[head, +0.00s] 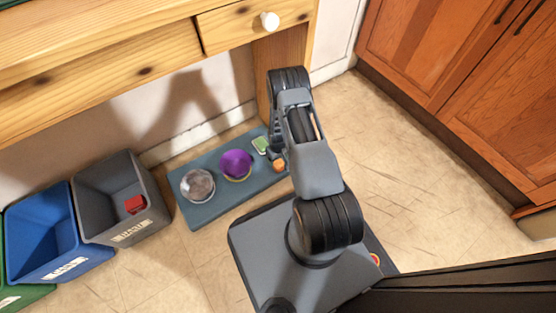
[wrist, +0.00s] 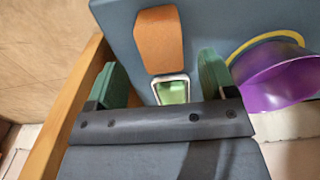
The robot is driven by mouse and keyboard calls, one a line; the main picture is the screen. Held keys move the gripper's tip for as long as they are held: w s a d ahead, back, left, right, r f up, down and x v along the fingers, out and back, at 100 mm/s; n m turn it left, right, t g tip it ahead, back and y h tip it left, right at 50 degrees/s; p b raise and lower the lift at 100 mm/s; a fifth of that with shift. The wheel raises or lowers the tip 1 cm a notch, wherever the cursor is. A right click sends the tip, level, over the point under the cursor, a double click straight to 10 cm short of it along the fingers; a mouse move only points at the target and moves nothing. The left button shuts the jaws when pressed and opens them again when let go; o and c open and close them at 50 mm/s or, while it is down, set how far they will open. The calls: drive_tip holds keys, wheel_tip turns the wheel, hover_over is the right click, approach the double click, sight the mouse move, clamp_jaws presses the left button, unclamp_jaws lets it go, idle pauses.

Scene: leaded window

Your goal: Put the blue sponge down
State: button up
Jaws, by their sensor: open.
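I see no blue sponge in either view. My gripper (wrist: 162,78) is open, its two green-padded fingers apart, low over the blue-grey mat (head: 196,217). Nothing is visibly held. A small green thing with a pale rim (wrist: 171,92) shows between the fingers, partly hidden by the gripper body; it also shows in the head view (head: 260,144). An orange block (wrist: 160,38) lies on the mat just beyond the fingertips, seen small beside my gripper in the head view (head: 279,166).
A purple bowl (head: 236,164) and a clear bowl (head: 198,185) stand on the mat. Left of it are a grey bin (head: 120,200) with a red thing inside, and a blue bin (head: 45,240). A wooden desk (head: 110,70) overhangs the mat. Floor toward the right cabinets is clear.

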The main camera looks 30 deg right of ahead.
sight(278, 162)
wheel_tip(278, 162, up, 7)
drive_tip(key=p, duration=0.2)
drive_tip(key=shift+r, duration=0.1)
idle(0.5)
